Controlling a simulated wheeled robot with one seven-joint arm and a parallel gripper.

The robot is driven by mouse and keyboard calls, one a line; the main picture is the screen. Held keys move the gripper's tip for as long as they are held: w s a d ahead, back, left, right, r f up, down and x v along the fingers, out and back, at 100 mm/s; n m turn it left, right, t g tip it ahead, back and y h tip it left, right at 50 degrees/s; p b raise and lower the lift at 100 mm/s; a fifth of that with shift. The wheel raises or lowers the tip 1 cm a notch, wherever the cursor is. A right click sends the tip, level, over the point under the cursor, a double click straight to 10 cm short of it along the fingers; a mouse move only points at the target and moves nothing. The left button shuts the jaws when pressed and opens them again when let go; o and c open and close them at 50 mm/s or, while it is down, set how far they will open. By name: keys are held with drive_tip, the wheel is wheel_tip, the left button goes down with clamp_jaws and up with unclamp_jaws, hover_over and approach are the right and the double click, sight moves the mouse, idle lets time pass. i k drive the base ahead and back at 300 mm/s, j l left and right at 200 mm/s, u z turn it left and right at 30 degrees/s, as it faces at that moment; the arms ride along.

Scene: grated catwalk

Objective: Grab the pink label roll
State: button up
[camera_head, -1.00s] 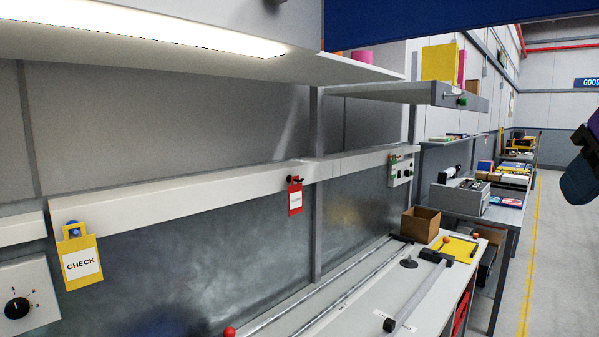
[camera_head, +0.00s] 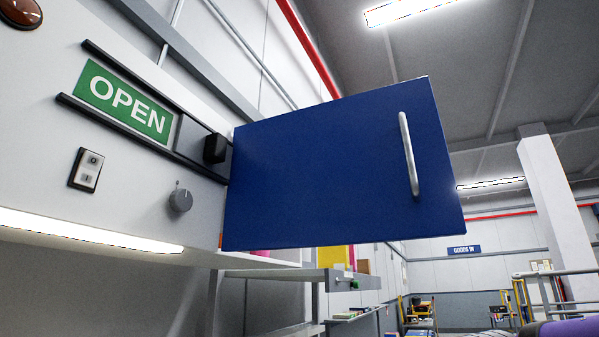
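A small pink strip (camera_head: 260,252) shows just under the lower edge of an open blue cupboard door (camera_head: 330,185). It may be the pink label roll; the door hides nearly all of it. The door stands swung out and has a pale upright bar handle (camera_head: 409,154). A purple and dark part of my arm shows at the bottom right corner. My gripper's fingers are not in view.
A panel with a green OPEN sign (camera_head: 125,101), a switch (camera_head: 86,170) and a grey knob (camera_head: 181,200) is at the left. A farther shelf (camera_head: 290,274) holds a yellow item (camera_head: 335,257). Open space and railings (camera_head: 550,290) lie at the right.

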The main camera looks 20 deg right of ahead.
sight(263, 253)
drive_tip(key=i+l+u, duration=0.15)
drive_tip(key=l+u, duration=0.15)
drive_tip(key=l, duration=0.25)
drive_tip(key=i+l+u, duration=0.1)
drive_tip(key=l+u, duration=0.15)
drive_tip(key=l, duration=0.3)
drive_tip(key=i+l+u, duration=0.1)
drive_tip(key=l+u, duration=0.2)
drive_tip(key=l, duration=0.3)
